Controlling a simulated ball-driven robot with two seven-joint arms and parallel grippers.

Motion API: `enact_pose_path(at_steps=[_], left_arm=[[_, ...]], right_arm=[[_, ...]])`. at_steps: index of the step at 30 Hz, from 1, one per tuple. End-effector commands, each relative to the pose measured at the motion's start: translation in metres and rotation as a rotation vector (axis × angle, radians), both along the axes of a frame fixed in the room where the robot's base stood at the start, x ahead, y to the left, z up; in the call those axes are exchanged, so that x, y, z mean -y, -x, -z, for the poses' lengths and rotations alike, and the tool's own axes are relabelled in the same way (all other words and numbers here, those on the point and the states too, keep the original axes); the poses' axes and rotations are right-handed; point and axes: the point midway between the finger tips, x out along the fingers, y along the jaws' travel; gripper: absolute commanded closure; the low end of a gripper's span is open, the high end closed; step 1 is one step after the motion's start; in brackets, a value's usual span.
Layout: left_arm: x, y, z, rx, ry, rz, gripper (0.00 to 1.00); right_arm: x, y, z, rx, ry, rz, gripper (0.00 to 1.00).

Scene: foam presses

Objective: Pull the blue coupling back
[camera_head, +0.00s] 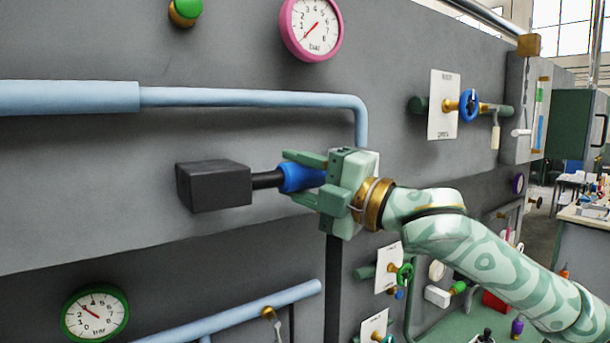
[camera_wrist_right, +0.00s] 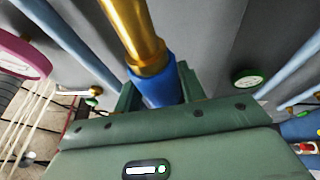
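The blue coupling (camera_head: 300,178) sits on a short black rod (camera_head: 267,180) that comes out of a black block (camera_head: 213,186) on the grey wall. My right gripper (camera_head: 299,179) reaches it from the right, with one finger above and one below it. In the right wrist view the blue coupling (camera_wrist_right: 158,88) lies between the green fingers, against a brass-coloured tube (camera_wrist_right: 136,35). The fingers are close to its sides; whether they press on it cannot be made out. Part of the coupling is hidden by my gripper. My left gripper is not in view.
A light blue pipe (camera_head: 250,98) runs above the coupling and bends down behind my right gripper. A blue handwheel valve (camera_head: 469,106) is to the right. The wall left of the black block is clear.

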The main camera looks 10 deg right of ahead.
Motion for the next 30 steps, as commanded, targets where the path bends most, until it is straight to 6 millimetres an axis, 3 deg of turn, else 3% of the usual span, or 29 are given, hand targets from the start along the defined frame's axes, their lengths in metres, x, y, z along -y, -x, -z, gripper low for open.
enact_pose_path(at_steps=[2, 17, 20, 30], left_arm=[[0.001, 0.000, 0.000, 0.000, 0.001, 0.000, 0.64], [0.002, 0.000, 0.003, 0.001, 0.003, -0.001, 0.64], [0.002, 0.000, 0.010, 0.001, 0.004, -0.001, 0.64], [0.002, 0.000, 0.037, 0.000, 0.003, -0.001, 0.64]], right_arm=[[-0.001, 0.000, 0.002, -0.003, 0.001, -0.003, 0.41], [0.006, 0.005, 0.002, 0.001, 0.001, 0.002, 0.41], [0.017, 0.016, 0.007, 0.002, 0.004, 0.004, 0.41], [0.077, 0.082, 0.026, -0.001, 0.007, 0.005, 0.41]])
